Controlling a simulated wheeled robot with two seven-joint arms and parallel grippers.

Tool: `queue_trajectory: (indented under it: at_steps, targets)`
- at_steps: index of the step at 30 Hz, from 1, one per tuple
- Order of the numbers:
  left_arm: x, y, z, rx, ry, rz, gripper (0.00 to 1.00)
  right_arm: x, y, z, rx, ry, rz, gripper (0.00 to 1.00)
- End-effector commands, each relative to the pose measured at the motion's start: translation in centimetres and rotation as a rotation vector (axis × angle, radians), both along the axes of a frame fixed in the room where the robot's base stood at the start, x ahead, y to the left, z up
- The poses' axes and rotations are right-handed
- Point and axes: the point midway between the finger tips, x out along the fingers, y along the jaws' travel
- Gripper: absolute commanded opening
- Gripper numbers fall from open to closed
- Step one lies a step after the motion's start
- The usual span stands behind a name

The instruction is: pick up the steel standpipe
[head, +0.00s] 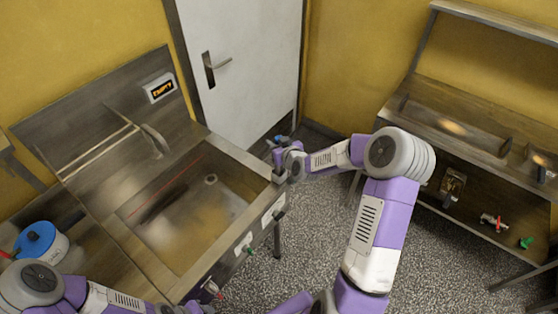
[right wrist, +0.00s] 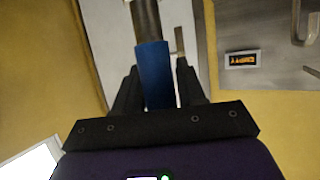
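The steel standpipe (right wrist: 146,20) shows in the right wrist view as a grey tube with a blue sleeve (right wrist: 154,72). The blue part sits between the two dark fingers of my right gripper (right wrist: 158,88), which look closed on it. The tube runs on out of the top of that view, so its far end is hidden. In the head view my right gripper (head: 284,150) is by the right corner of the sink, and a small bit of blue shows there. My left arm is at the bottom left; its gripper is not in view.
The steel sink basin (head: 185,215) with a round drain stands left of the right gripper. A white door (head: 240,70) is behind. A steel bench (head: 470,130) with valve fittings stands at right. A blue-lidded tub (head: 40,243) is at far left. Speckled floor between is clear.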

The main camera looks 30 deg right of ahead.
Motion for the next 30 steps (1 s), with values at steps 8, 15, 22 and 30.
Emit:
queue_trajectory:
  at_steps: [8, 15, 22, 30]
  targets:
    - [0.0, 0.0, 0.0, 0.0, 0.0, 0.0, 0.43, 0.0, 0.0, 0.0, 0.0, 0.0, 0.0, 0.0]
    - [0.0, 0.0, 0.0, 0.0, 0.0, 0.0, 0.43, 0.0, 0.0, 0.1, 0.0, -0.002, 0.0, 0.0]
    - [0.0, 0.0, 0.0, 0.0, 0.0, 0.0, 0.43, 0.1, 0.0, 1.6, -0.004, -0.006, 0.0, 0.0]
    - [0.0, 0.0, 0.0, 0.0, 0.0, 0.0, 0.43, 0.0, 0.0, 7.0, -0.005, -0.007, 0.0, 0.0]
